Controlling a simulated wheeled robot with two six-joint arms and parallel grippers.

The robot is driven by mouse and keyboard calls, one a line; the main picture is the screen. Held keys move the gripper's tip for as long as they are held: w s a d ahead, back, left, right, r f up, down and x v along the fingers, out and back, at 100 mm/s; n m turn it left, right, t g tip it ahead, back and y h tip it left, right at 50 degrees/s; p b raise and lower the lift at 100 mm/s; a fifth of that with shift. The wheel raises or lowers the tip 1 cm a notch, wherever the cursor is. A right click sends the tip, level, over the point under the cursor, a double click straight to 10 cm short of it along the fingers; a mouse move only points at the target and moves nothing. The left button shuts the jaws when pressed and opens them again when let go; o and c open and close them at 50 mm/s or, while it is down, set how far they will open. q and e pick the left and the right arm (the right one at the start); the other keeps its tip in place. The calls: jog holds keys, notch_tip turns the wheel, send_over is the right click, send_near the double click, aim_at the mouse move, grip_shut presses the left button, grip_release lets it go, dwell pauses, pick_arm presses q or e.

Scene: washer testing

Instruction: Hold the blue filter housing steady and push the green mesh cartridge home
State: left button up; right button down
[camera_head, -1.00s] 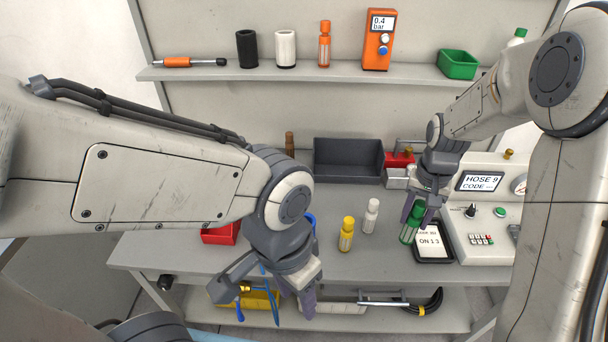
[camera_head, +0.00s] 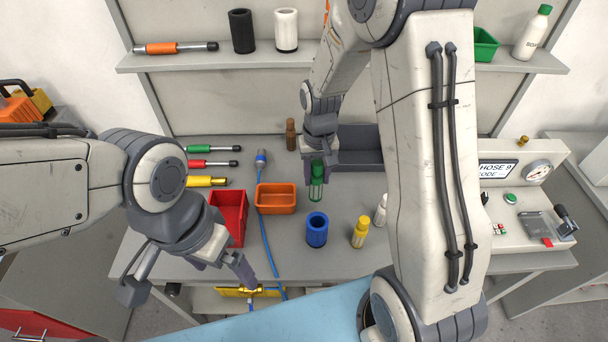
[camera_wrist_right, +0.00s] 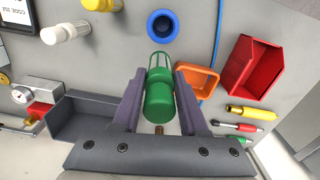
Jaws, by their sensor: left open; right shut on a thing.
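The blue filter housing (camera_head: 317,231) stands upright on the bench with its open top showing; it also shows at the top of the right wrist view (camera_wrist_right: 163,27). My right gripper (camera_head: 317,168) is shut on the green mesh cartridge (camera_head: 316,188), held behind the housing in the head view and apart from it. In the right wrist view the cartridge (camera_wrist_right: 159,98) sits between the two fingers, its mesh end toward the housing. My left gripper (camera_head: 226,268) is open and empty near the bench's front edge, left of the housing and not touching it.
An orange bin (camera_head: 276,198) and a red bin (camera_head: 229,218) stand left of the housing, with a blue hose (camera_head: 265,232) beside them. Yellow (camera_head: 360,233) and white (camera_head: 380,211) cartridges stand to its right. A grey tray (camera_head: 361,160) lies behind.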

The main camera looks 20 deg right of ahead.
aim_at(320, 199)
jog(key=s+n+p, duration=0.1)
jog(key=s+r+p, duration=0.1)
jog(key=s+n+p, duration=0.1)
jog(key=s+p, duration=0.1)
jog(key=shift+s+a+r+n, duration=0.1)
jog(key=shift+a+r+n, duration=0.05)
jog(key=shift+a+n, duration=0.15)
pick_arm(q)
notch_tip(320, 199, up, 3)
jog(key=b, duration=0.2)
jog(key=shift+r+b, duration=0.15)
jog(key=shift+b, duration=0.2)
pick_arm(e)
jog(key=f, duration=0.4)
jog(key=shift+s+f, duration=0.1)
jog(key=shift+s, duration=0.25)
